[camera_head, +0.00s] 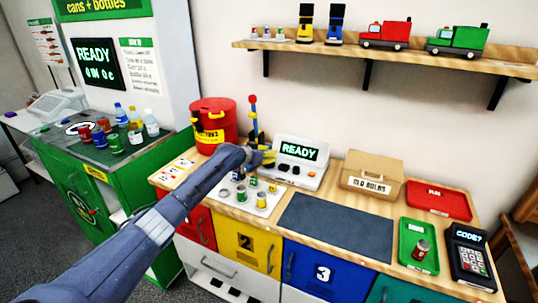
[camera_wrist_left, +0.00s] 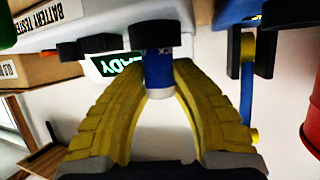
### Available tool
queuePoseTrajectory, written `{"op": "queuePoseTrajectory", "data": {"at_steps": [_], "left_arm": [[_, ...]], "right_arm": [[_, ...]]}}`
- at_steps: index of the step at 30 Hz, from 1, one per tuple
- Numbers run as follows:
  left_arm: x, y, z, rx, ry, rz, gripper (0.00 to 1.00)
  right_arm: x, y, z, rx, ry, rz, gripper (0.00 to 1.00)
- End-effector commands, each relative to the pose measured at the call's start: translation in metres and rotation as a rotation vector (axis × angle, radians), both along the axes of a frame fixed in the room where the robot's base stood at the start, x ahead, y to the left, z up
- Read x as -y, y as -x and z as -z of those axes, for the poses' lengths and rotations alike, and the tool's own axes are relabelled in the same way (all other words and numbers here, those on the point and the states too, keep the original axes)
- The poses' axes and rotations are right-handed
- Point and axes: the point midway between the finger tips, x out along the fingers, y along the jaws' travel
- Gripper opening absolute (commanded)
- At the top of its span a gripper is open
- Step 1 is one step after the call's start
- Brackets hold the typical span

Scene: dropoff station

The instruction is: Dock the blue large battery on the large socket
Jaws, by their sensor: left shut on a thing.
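The blue battery (camera_wrist_left: 158,75) is between the yellow fingers of my left gripper (camera_wrist_left: 160,85) in the left wrist view. My left gripper (camera_head: 268,157) is shut on it, at the left end of the white battery tester (camera_head: 310,179) in the head view. The wrist picture is upside down. There, the battery's upper end in the picture meets a round black socket (camera_wrist_left: 150,35); I cannot tell whether it is seated. Another black socket (camera_wrist_left: 95,46) is beside it. The tester's screen (camera_head: 298,150) reads READY. My right gripper is not in view.
A white holder (camera_head: 262,211) with several small batteries stands in front of the tester. A red drum (camera_head: 212,135) and a coloured post (camera_head: 253,112) are close by on the left. A cardboard box (camera_head: 372,180) stands to the right. The dark mat (camera_head: 335,228) is clear.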

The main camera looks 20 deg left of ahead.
Motion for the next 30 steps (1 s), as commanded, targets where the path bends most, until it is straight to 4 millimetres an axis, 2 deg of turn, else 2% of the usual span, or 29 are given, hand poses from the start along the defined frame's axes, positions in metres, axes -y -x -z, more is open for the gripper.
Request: {"op": "queuePoseTrajectory", "data": {"at_steps": [25,26,28,30], "left_arm": [[0.000,0.000,0.012,0.000,0.002,0.001,0.00],[0.000,0.000,0.012,0.000,0.002,0.001,0.28],[0.000,0.000,0.012,0.001,0.001,0.001,0.35],[0.000,0.000,0.012,0.001,0.001,0.001,0.35]], "right_arm": [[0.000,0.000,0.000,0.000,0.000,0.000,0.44],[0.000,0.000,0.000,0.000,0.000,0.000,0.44],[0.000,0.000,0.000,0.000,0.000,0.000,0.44],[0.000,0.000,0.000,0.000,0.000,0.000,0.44]]}}
